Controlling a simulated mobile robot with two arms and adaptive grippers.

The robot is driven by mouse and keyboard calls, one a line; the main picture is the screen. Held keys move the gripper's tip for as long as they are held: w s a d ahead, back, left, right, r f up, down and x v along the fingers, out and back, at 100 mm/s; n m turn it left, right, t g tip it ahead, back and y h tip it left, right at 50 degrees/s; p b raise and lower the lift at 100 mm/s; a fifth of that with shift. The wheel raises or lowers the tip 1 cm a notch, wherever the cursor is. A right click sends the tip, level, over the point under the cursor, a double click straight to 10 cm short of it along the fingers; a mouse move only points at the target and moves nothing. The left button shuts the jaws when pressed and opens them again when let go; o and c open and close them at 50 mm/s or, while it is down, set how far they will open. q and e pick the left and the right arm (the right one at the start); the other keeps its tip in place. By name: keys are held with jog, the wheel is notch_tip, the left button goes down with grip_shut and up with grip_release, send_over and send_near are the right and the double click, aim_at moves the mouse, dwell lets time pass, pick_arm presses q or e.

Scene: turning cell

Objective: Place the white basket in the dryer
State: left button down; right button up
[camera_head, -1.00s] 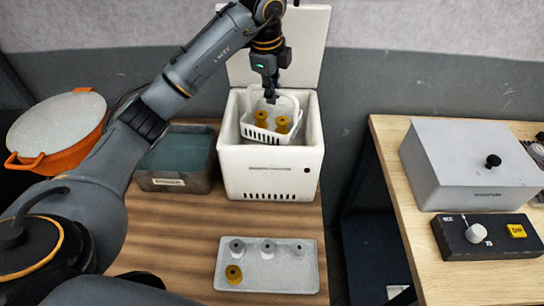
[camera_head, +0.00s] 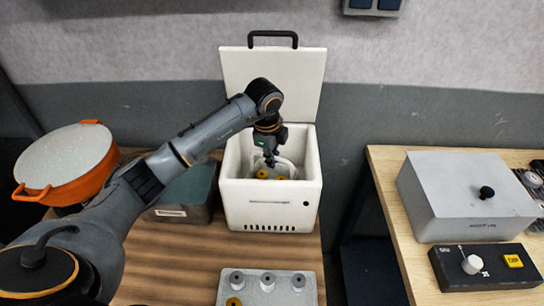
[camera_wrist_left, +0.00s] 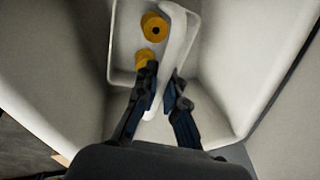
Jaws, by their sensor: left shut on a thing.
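The white basket (camera_head: 290,168) is down inside the white dryer (camera_head: 270,208), below its rim, with two yellow ring-shaped parts in it. The dryer's lid (camera_head: 272,80) stands open at the back. My left gripper (camera_head: 270,160) reaches down into the dryer's opening and is shut on the basket's handle. In the left wrist view the fingers (camera_wrist_left: 163,80) are on either side of the white handle (camera_wrist_left: 178,35), with the yellow parts (camera_wrist_left: 154,27) beside it. Whether the basket touches the dryer's floor cannot be told. My right gripper is not in view.
A grey tray (camera_head: 308,283) with several grey parts and a yellow one is in front of the dryer. A grey bin (camera_head: 187,198) and an orange pot (camera_head: 67,165) are at left. A grey box (camera_head: 465,190) and control panel (camera_head: 480,268) are on the right table.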

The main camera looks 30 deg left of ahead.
pick_arm(q)
jog(key=shift+f, duration=0.1)
jog(key=c, duration=1.4)
grip_release()
jog(key=shift+c, duration=0.2)
jog(key=shift+r, duration=0.3)
notch_tip(320, 180, up, 12)
jog(key=s+b, duration=0.2)
jog(key=shift+s+f+b, duration=0.2)
jog(key=shift+f+b, duration=0.05)
jog(key=shift+b, duration=0.05)
jog(key=shift+d, duration=0.1)
